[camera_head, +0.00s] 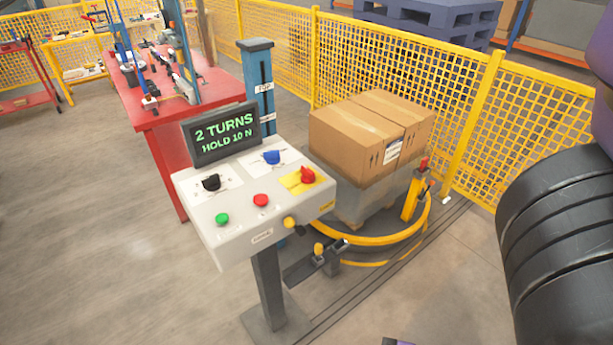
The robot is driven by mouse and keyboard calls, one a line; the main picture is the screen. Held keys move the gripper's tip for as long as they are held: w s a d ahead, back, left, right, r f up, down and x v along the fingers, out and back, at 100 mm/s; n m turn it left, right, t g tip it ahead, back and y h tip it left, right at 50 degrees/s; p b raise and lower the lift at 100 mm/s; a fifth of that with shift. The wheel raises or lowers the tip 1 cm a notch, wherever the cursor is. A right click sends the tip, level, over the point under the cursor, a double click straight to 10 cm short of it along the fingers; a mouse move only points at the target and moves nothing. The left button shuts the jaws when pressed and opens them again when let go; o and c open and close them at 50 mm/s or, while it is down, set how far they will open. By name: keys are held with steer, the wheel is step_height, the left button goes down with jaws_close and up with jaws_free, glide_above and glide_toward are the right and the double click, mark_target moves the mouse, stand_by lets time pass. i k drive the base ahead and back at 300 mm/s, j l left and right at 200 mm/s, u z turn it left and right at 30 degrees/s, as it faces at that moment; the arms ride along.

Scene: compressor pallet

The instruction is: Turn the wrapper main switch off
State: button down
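The wrapper's control box (240,228) stands on a grey post in the middle of the head view. At the right of its sloped top is a red rotary switch (308,175) on a yellow plate, which looks like the main switch. The display (223,133) reads "2 TURNS HOLD 10 N".
Behind the box, cartons (355,135) stand on the wrapper inside a yellow ring (385,238). A blue mast (258,75) rises behind the display. A red workbench (165,110) is at the back left, with yellow mesh fencing (400,70) behind. The floor at left is clear. My dark arm fills the right edge.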

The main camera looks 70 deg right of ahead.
mark_target(308, 176)
steer(key=i+z, duration=0.25)
steer(key=z, duration=0.15)
steer(key=i+j+z, duration=0.15)
steer(key=z, duration=0.2)
steer(key=i+j+z, duration=0.15)
steer(key=z, duration=0.25)
steer(key=i, duration=0.1)
